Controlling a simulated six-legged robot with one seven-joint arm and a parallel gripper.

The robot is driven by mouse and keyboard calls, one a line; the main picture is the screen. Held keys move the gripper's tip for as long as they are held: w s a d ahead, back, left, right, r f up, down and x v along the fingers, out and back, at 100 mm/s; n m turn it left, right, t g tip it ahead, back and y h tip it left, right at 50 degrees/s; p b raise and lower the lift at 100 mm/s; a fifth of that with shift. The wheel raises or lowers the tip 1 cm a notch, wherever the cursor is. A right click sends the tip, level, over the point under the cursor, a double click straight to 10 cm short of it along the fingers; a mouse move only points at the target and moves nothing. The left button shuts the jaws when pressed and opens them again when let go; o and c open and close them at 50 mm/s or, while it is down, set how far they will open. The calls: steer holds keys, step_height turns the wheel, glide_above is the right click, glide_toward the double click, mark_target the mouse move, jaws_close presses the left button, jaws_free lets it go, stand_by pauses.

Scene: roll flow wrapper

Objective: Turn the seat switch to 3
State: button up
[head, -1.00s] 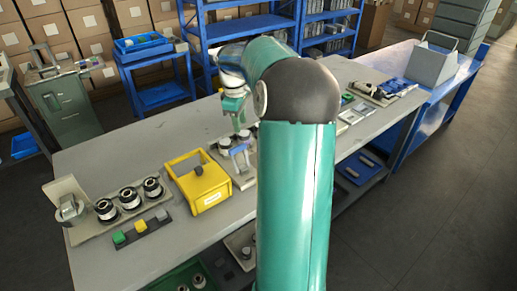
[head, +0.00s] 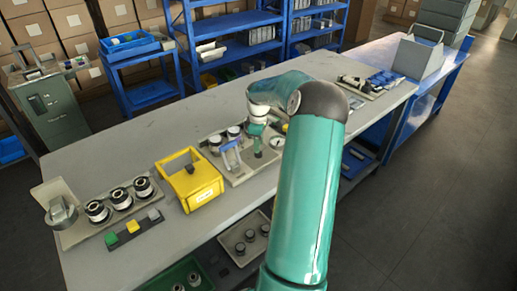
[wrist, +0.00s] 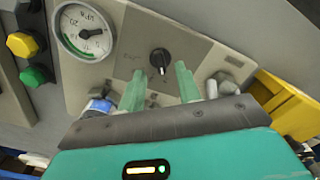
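A black rotary knob (wrist: 160,61) with a pale pointer mark sits on a beige panel (wrist: 205,52) in the wrist view. It looks like the seat switch, but the markings around it are too small to read. My gripper (wrist: 160,85) has two green fingers, spread apart with nothing between them. The knob shows just beyond the fingertips, roughly centred between them, and no contact is visible. In the head view my gripper (head: 257,150) points down over the panel on the grey table, and the knob cannot be made out there.
A round gauge (wrist: 83,33) is left of the knob, with yellow (wrist: 22,45) and green (wrist: 34,75) buttons farther left. A blue-handled part (head: 231,156) stands close beside my gripper. A yellow box (head: 190,182) and a plate with several black-and-white rolls (head: 121,198) lie to the left.

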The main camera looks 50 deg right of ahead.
steer(key=shift+f, duration=1.6)
jaws_close()
steer(key=shift+m, duration=0.3)
steer(key=m, duration=0.3)
steer(key=shift+r, duration=0.1)
steer(key=shift+m, duration=1.6)
